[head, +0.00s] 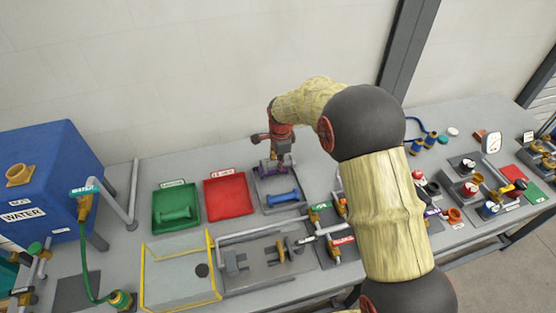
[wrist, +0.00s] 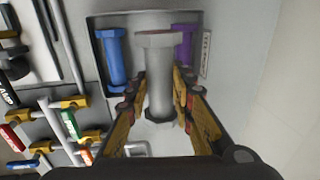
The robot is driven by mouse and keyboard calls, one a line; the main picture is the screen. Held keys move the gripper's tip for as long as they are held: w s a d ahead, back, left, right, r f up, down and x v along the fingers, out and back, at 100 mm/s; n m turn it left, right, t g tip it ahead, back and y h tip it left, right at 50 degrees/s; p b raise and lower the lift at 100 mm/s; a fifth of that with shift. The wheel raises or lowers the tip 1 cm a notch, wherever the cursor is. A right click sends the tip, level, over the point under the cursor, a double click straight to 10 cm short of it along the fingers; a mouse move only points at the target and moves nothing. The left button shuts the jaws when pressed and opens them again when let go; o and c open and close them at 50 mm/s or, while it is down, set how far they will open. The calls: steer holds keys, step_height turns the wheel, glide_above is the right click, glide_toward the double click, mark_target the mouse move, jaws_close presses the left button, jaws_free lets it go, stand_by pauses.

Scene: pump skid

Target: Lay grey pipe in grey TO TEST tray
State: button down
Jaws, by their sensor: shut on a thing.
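My gripper (head: 280,160) is shut on the grey pipe (wrist: 157,75), a flanged spool seen between the fingers (wrist: 158,92) in the wrist view. In the head view the pipe is mostly hidden by the gripper. The gripper is over the grey tray (head: 276,184), which also shows in the wrist view (wrist: 138,20). A blue pipe (head: 283,197) lies at the tray's near side and a purple pipe (head: 265,167) at its far side. In the wrist view the held pipe appears between the blue pipe (wrist: 115,58) and the purple pipe (wrist: 184,47). Whether it touches the tray is unclear.
A red tray (head: 229,196) stands empty left of the grey tray. A green tray (head: 162,209) with a green pipe (head: 176,215) is further left. A yellow-edged clear box (head: 181,273) and pipework with valves (head: 335,243) are in front. A blue water tank (head: 45,185) is at far left.

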steer(key=shift+f+b, duration=2.85)
steer(key=shift+f, duration=2.75)
steer(key=shift+f, duration=0.25)
steer(key=c, duration=1.6)
jaws_free()
steer(key=shift+o, duration=0.7)
steer(key=shift+s, duration=0.1)
step_height(320, 180, up, 12)
steer(key=s, duration=0.1)
steer(key=shift+s+d, duration=0.15)
steer(key=shift+s, duration=0.2)
steer(key=shift+f+n, duration=0.1)
steer(key=shift+n, duration=0.2)
